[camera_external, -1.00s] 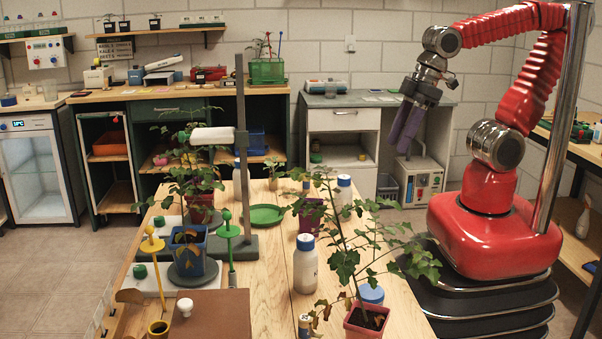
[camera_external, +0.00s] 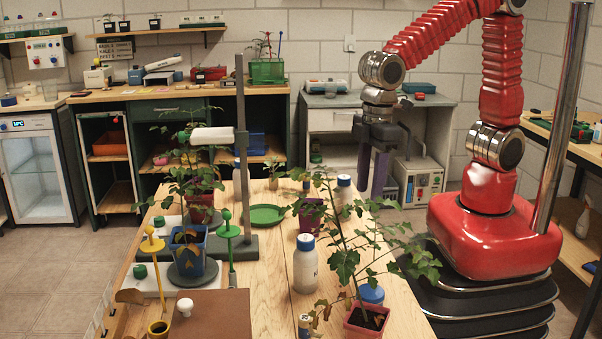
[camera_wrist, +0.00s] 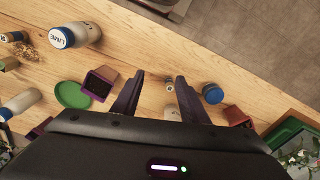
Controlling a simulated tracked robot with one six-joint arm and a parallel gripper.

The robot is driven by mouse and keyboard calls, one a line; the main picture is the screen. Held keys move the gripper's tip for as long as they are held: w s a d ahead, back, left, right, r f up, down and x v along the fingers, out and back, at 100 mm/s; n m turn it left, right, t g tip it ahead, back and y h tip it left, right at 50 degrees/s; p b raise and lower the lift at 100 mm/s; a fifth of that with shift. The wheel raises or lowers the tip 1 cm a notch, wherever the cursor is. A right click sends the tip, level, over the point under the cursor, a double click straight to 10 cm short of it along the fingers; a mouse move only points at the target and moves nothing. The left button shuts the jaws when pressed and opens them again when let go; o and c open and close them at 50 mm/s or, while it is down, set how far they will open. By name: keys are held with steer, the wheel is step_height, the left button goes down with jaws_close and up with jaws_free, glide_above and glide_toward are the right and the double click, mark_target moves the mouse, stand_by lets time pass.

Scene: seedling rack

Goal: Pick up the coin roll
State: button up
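My gripper (camera_external: 371,188) points down with its two dark purple fingers apart, above the far right part of the wooden table. In the wrist view my gripper (camera_wrist: 160,79) is open and nothing is held between its fingers. A small short cylinder (camera_wrist: 169,84) with a grey-blue end shows between the fingertips, below them on the table. It may be the coin roll, but it is too small to tell. I cannot pick it out in the external view, where plant leaves cover part of that area.
A leafy plant in a red pot (camera_external: 366,322), a white bottle (camera_external: 305,268) and a blue-lidded container (camera_external: 371,294) stand on the table. A purple pot (camera_wrist: 98,83), a green saucer (camera_wrist: 73,95) and a bottle marked LIME (camera_wrist: 75,35) lie left of the fingers.

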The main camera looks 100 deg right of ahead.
glide_above(346, 247)
steer(key=s+d, duration=0.1)
steer(key=s, duration=0.1)
step_height(346, 247, down, 3)
steer(key=shift+w+a+r+m+g, duration=0.15)
steer(key=shift+w+a+r, duration=0.05)
steer(key=shift+w+r, duration=0.3)
steer(key=shift+w+a+r+m+g, duration=0.2)
steer(key=shift+w+r, duration=0.15)
steer(key=shift+w, duration=0.15)
step_height(346, 247, down, 9)
steer(key=shift+r, duration=0.2)
steer(key=shift+f, duration=2.6)
